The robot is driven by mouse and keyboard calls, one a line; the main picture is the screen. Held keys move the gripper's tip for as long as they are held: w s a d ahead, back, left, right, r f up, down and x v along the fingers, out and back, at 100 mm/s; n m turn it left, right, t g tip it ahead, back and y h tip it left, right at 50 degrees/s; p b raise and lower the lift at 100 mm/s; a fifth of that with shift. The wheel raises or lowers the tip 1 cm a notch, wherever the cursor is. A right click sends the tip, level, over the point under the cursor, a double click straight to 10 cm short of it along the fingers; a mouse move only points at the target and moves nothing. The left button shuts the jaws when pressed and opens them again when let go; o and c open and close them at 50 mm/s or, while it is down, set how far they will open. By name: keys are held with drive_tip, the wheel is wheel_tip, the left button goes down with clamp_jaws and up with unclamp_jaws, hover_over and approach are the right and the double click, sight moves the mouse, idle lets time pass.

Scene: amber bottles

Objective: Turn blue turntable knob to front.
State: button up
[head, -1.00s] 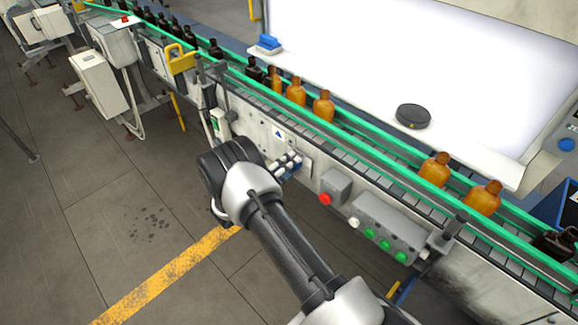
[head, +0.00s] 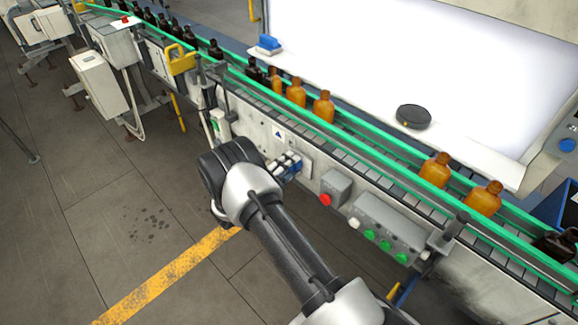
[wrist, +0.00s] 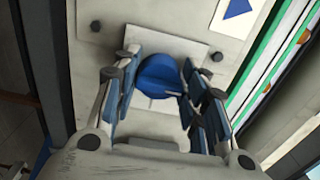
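The blue turntable knob (wrist: 160,76) is round with a pale pointer line, and sits on a light plate on the machine's side panel. In the wrist view the line runs across its lower part towards the right finger. My gripper (wrist: 161,62) has its blue-padded fingers apart, one on each side of the knob. The gaps are small, and I cannot tell whether a pad touches it. In the head view my gripper (head: 287,164) is at the panel; its fingers and my wrist largely hide the knob there.
A grey box with a red button (head: 325,199) and a box with green buttons (head: 377,240) sit right of my gripper. Above runs a conveyor with green rails (head: 345,131) and amber bottles (head: 324,107). A black disc (head: 413,116) lies behind it.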

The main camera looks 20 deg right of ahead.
drive_tip(key=o, duration=0.4)
drive_tip(key=shift+a, duration=0.1)
drive_tip(key=v, duration=1.1)
drive_tip(key=shift+s+a, duration=0.2)
drive_tip(key=shift+a, duration=0.15)
